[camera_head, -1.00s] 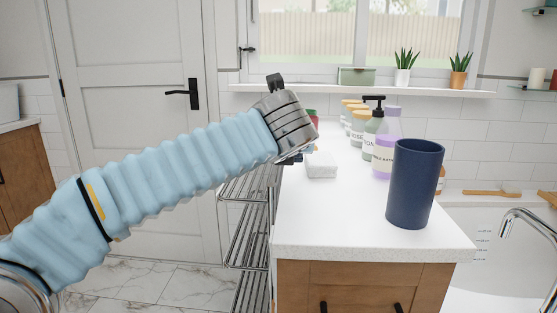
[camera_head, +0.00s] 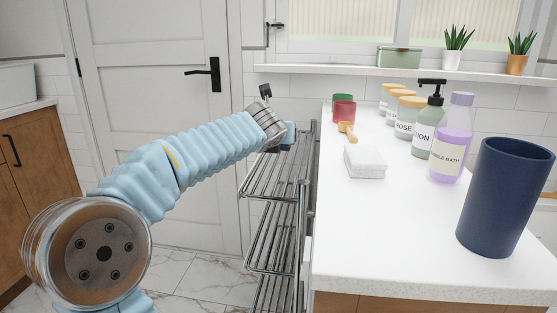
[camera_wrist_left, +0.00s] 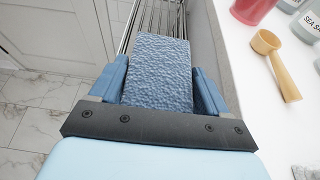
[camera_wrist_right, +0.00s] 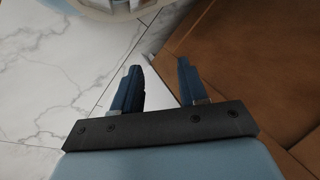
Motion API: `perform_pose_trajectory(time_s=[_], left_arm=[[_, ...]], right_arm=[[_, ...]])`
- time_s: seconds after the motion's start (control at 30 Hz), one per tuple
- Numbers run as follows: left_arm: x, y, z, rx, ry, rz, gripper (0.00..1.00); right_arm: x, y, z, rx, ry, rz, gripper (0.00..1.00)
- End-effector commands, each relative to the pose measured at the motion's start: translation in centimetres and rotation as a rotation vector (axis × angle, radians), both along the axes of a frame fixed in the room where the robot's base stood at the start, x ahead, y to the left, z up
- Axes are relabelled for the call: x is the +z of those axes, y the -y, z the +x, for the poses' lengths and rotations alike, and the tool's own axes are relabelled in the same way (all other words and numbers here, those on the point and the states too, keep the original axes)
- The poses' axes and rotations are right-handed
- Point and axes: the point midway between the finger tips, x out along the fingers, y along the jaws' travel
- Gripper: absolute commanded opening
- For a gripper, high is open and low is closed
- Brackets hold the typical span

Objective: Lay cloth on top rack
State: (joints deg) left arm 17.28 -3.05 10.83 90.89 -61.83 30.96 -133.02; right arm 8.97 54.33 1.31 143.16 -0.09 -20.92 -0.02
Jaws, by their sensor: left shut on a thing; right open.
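A blue textured cloth (camera_wrist_left: 158,72) is held between the two fingers of my left gripper (camera_wrist_left: 160,90). In the head view my left gripper (camera_head: 284,136) hangs over the far end of the top shelf of a chrome rack (camera_head: 272,178), and a bit of the cloth (camera_head: 290,131) shows there. The rack bars also show beyond the cloth in the left wrist view (camera_wrist_left: 157,17). I cannot tell whether the cloth touches the bars. My right gripper (camera_wrist_right: 160,80) is open and empty, low beside a brown wooden surface.
The white counter (camera_head: 350,240) borders the rack on the right. A door (camera_head: 150,90) stands behind.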

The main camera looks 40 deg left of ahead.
Motion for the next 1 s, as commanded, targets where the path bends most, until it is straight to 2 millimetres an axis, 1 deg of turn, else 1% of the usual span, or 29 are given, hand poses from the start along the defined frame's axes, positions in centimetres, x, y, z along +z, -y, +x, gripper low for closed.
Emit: perform_pose_trajectory(time_s=[0.03, 0.1, 0.23, 0.47, 0.53, 0.57, 0.6, 0.7, 1.0], left_arm=[[-1.3, -0.4, 0.5, 0.000, -0.003, -0.001, 0.46], [-2.5, -1.0, 1.2, 0.001, -0.003, 0.000, 0.46], [-3.9, -1.9, 2.2, 0.000, -0.001, 0.000, 0.46], [-5.1, -2.5, 3.0, 0.000, -0.001, 0.000, 0.46], [-5.7, -2.9, 3.4, 0.000, -0.001, 0.000, 0.46], [-6.3, -3.0, 3.5, 0.000, -0.001, 0.000, 0.46], [-7.3, -2.9, 3.4, 0.000, -0.002, 0.000, 0.46], [-8.7, -2.9, 3.4, 0.000, -0.001, 0.000, 0.46], [-8.7, -2.9, 3.4, -0.001, 0.000, 0.000, 0.46]], right_arm=[[-0.6, 0.1, 0.0, -0.001, 0.000, -0.001, 0.43], [-0.9, 0.2, 0.1, -0.003, 0.001, -0.003, 0.43], [-1.2, 0.3, 0.1, -0.006, 0.002, -0.005, 0.43], [-1.5, 0.5, 0.2, -0.008, 0.003, -0.007, 0.43], [-1.7, 0.5, 0.2, -0.009, 0.004, -0.008, 0.43], [-2.0, 0.6, 0.2, -0.009, 0.004, -0.009, 0.43], [-2.7, 0.7, 0.3, -0.012, 0.005, -0.011, 0.43], [-3.5, 1.0, 0.4, -0.018, 0.007, -0.015, 0.43], [-3.3, 1.1, 0.5, -0.019, 0.008, -0.016, 0.43]])
